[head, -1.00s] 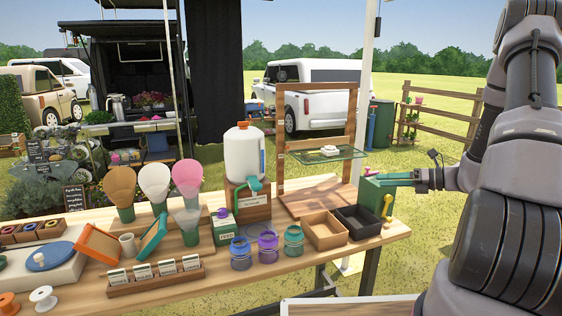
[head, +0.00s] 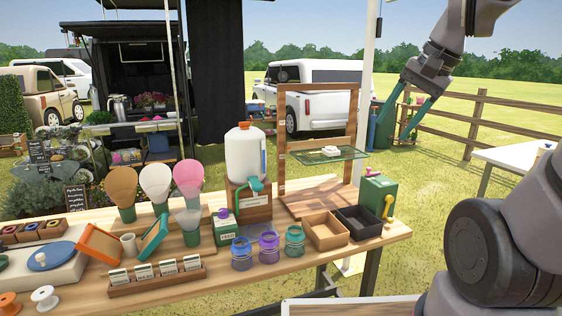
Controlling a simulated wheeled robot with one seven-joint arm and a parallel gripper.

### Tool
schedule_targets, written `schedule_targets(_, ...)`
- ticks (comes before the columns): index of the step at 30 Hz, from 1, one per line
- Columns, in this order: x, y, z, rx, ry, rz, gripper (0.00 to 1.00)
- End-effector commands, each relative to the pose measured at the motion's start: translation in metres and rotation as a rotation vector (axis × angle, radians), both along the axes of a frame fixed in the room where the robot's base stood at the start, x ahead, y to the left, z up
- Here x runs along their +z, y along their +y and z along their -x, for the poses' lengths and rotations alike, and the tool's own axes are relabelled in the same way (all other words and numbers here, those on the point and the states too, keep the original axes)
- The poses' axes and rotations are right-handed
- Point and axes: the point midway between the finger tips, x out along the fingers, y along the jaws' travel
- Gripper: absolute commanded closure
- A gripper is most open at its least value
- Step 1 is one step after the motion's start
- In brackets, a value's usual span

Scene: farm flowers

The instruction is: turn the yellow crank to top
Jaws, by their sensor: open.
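The yellow crank (head: 388,206) is on the right side of a green box (head: 375,193) at the right end of the wooden table. The crank's arm runs up and down, but its exact angle is too small to tell. A small purple knob shows on top of the green box. My gripper (head: 402,122) is up and to the right of the green box, apart from it. Its two green fingers point down, spread open, with nothing between them.
A black tray (head: 361,221) and a wooden tray (head: 325,231) stand just left of the green box. A wooden frame with a glass shelf (head: 327,155) rises behind them. A white pole (head: 367,80) stands behind the box. A second table (head: 510,158) is at the right.

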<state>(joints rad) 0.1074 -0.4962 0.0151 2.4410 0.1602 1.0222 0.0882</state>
Motion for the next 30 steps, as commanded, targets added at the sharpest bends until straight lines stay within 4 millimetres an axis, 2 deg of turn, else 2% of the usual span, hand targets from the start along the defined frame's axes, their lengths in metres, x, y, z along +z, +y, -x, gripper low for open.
schedule_targets(1,0.010,0.000,0.010,0.051,-0.068,0.053,0.41)
schedule_targets(6,0.030,-0.006,0.029,0.175,-0.230,0.198,0.41)
schedule_targets(16,0.037,-0.009,0.036,0.223,-0.290,0.256,0.41)
schedule_targets(20,0.028,-0.006,0.027,0.213,-0.221,0.210,0.41)
schedule_targets(23,0.013,-0.001,0.014,0.197,-0.117,0.129,0.41)
schedule_targets(30,-0.028,0.013,-0.028,0.126,0.154,-0.156,0.41)
